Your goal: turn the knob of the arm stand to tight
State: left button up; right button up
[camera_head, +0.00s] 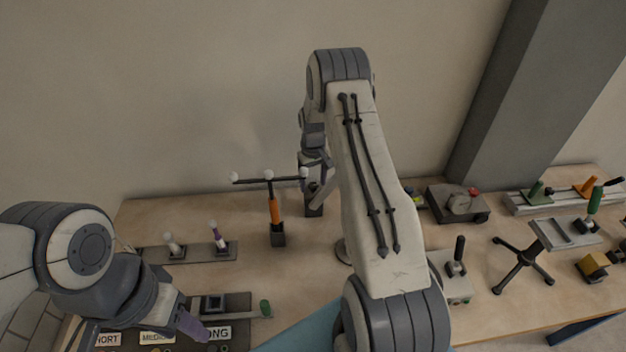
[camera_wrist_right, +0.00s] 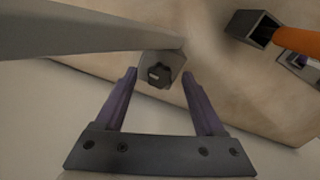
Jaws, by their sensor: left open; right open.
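The arm stand's dark, lobed knob (camera_wrist_right: 159,74) sits on a grey block at the end of a long grey bar (camera_wrist_right: 85,36) in the right wrist view. A small pale mark shows on the knob's face. My right gripper (camera_wrist_right: 160,84) is open, its purple fingers to either side of the knob in that view; I cannot tell whether they touch it. In the head view, the arm stand (camera_head: 314,205) is mostly hidden by my right arm, and the knob cannot be made out. My left gripper (camera_head: 183,318) is open and empty at the lower left.
A dark holder (camera_head: 278,239) with an orange-handled tool stands left of the arm stand. A rail (camera_head: 200,250) with two white-tipped pieces lies further left. A grey device with a red button (camera_head: 458,203) and a lever box (camera_head: 452,282) stand to the right. A wall rises behind.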

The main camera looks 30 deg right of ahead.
grip_shut()
jog(key=shift+m+b, duration=0.45)
jog(key=shift+m, duration=0.35)
grip_release()
